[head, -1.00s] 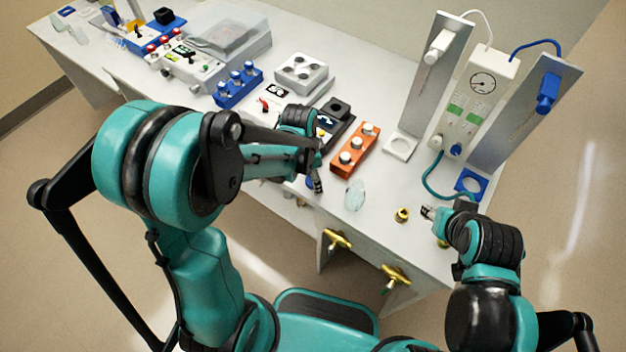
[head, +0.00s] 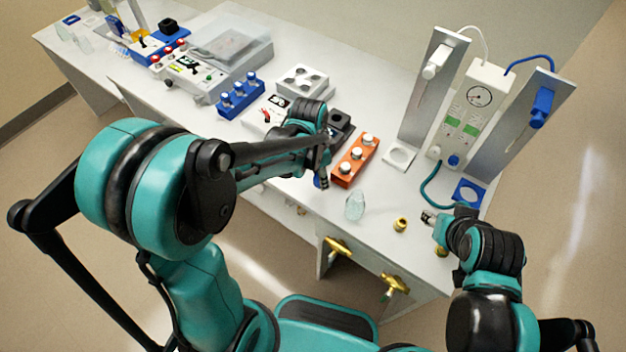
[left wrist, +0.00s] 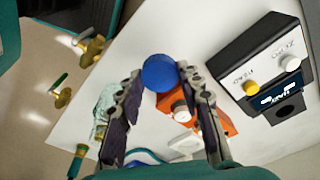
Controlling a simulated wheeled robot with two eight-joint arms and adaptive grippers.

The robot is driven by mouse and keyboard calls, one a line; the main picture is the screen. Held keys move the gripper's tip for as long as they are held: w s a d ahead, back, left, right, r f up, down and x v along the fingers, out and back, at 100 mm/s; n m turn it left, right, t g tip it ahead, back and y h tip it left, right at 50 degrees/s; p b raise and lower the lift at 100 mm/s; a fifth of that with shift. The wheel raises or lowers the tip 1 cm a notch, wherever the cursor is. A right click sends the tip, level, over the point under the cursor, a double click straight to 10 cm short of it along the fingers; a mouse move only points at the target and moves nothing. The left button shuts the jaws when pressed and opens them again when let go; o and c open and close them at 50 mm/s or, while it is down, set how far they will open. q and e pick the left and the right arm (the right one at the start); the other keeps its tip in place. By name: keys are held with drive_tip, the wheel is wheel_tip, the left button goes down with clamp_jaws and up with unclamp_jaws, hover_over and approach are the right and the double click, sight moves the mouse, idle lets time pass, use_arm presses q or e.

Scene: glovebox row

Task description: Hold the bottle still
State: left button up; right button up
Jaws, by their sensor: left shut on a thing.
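A round blue thing (left wrist: 160,73) sits between the fingertips of my left gripper (left wrist: 158,85) in the left wrist view. It may be the bottle's top; its lower part is hidden. In the head view my left gripper (head: 323,172) is at the front edge of the bench, left of the orange block, and a bit of blue shows at its fingers. The left gripper is shut on the blue thing. My right gripper (head: 429,217) is low over the bench's right end, close to a small brass piece (head: 400,224). Its jaw state is too small to tell.
An orange block (head: 355,160) with white-topped knobs is just right of my left gripper. A translucent piece (head: 355,206) stands near the front edge. A gauge unit (head: 478,105) between grey panels is at the right. Brass fittings (head: 337,247) stick out below the edge.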

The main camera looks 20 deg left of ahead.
use_arm(q)
drive_tip(key=w+d+r+p, duration=0.2)
drive_tip(key=w+d+r, duration=0.2)
drive_tip(key=d, duration=0.5)
drive_tip(key=shift+w+r, duration=0.15)
drive_tip(key=shift+r, duration=0.7)
drive_tip(key=shift+a, duration=0.1)
